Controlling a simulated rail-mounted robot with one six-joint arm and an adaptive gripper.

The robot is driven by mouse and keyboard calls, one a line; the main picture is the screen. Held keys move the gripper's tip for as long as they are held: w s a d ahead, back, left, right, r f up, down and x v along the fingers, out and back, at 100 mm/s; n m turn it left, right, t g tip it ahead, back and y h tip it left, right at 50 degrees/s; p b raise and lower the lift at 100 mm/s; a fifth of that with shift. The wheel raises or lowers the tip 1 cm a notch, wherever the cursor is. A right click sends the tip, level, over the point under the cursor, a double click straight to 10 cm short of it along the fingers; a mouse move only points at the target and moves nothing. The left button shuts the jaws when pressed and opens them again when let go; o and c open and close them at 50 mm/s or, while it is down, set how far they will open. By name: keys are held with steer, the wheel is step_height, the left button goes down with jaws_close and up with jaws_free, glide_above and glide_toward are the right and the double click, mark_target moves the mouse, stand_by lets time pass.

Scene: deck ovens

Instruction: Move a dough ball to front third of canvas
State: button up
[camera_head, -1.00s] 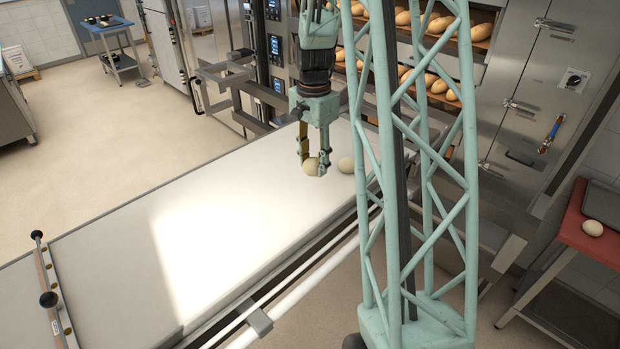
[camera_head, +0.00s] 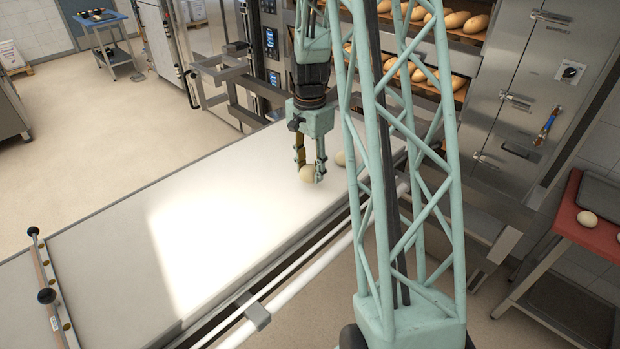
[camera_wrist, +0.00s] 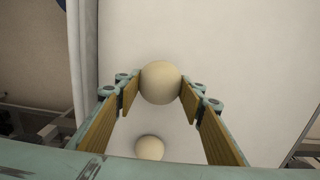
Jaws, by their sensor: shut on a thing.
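My gripper (camera_head: 309,174) is over the far part of the white canvas (camera_head: 130,240), pointing down. It is shut on a pale round dough ball (camera_head: 307,173), which also shows between the fingertips in the wrist view (camera_wrist: 160,82). The ball is at or just above the canvas; I cannot tell if it touches. A second dough ball (camera_head: 341,158) lies on the canvas to the right, partly hidden by my column, and shows lower in the wrist view (camera_wrist: 149,148).
A bar with dark knobs (camera_head: 46,296) lies across the canvas's near left end. Oven decks with several loaves (camera_head: 455,20) stand behind. A red-topped table (camera_head: 590,225) with another dough ball (camera_head: 587,219) is at the right. The canvas's middle is clear.

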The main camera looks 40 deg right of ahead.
mark_target(310, 177)
steer(key=shift+f, duration=1.75)
steer(key=shift+f, duration=0.25)
steer(key=o, duration=0.8)
steer(key=shift+r, duration=0.2)
steer(key=shift+r, duration=6.05)
steer(key=shift+a+r, duration=0.1)
